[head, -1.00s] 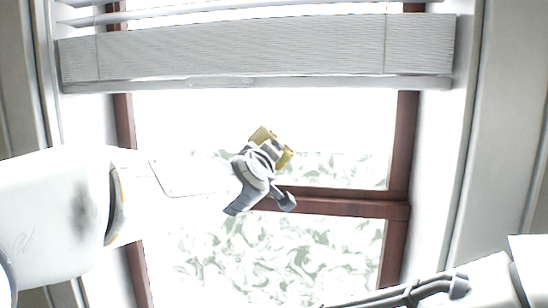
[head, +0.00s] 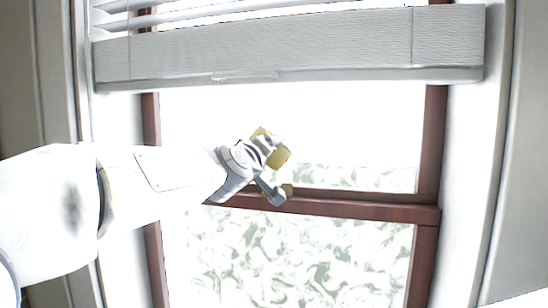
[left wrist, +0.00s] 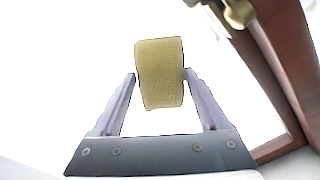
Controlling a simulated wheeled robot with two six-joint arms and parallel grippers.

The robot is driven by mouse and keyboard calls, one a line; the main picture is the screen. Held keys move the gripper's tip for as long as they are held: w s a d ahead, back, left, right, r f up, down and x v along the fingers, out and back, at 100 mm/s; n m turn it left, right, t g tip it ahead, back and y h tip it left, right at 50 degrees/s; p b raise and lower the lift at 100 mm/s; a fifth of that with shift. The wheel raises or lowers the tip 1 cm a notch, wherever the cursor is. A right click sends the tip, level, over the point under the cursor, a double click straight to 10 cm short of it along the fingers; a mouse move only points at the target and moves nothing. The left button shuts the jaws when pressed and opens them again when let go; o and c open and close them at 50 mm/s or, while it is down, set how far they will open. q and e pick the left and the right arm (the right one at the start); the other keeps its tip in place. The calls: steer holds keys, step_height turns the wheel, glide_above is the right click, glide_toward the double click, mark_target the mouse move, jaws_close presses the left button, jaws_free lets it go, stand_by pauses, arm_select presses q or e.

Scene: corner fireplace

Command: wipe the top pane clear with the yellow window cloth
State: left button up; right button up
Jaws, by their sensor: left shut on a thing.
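The yellow window cloth (head: 277,153) is a small thick pad held by my left gripper (head: 279,172) in front of the top pane (head: 340,125). In the left wrist view the cloth (left wrist: 160,72) sits between the two fingers of my left gripper (left wrist: 158,78), which is shut on it. The top pane is bright and clear over most of its height. A pale green smeared strip (head: 360,178) runs along its bottom, right of the gripper. My left arm hides the pane's lower left. Whether the cloth touches the glass cannot be told. My right gripper is out of view.
A red-brown rail (head: 350,207) runs under the top pane, with a brass latch (head: 287,189) close to my left gripper. The lower pane (head: 300,255) is covered in green swirls. A white blind (head: 300,45) hangs across the window above.

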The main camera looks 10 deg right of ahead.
arm_select(q)
steer(key=w+a+b, duration=0.2)
steer(key=a+b, duration=0.4)
steer(key=shift+w+a, duration=0.2)
steer(key=shift+w, duration=0.2)
stand_by(0.3)
steer(key=shift+b+v, duration=1.05)
steer(key=shift+v, duration=1.9)
steer(key=shift+s, duration=0.15)
steer(key=v, duration=0.2)
steer(key=shift+s+a+b, duration=0.15)
steer(key=shift+s+b, duration=0.2)
steer(key=shift+b, duration=0.05)
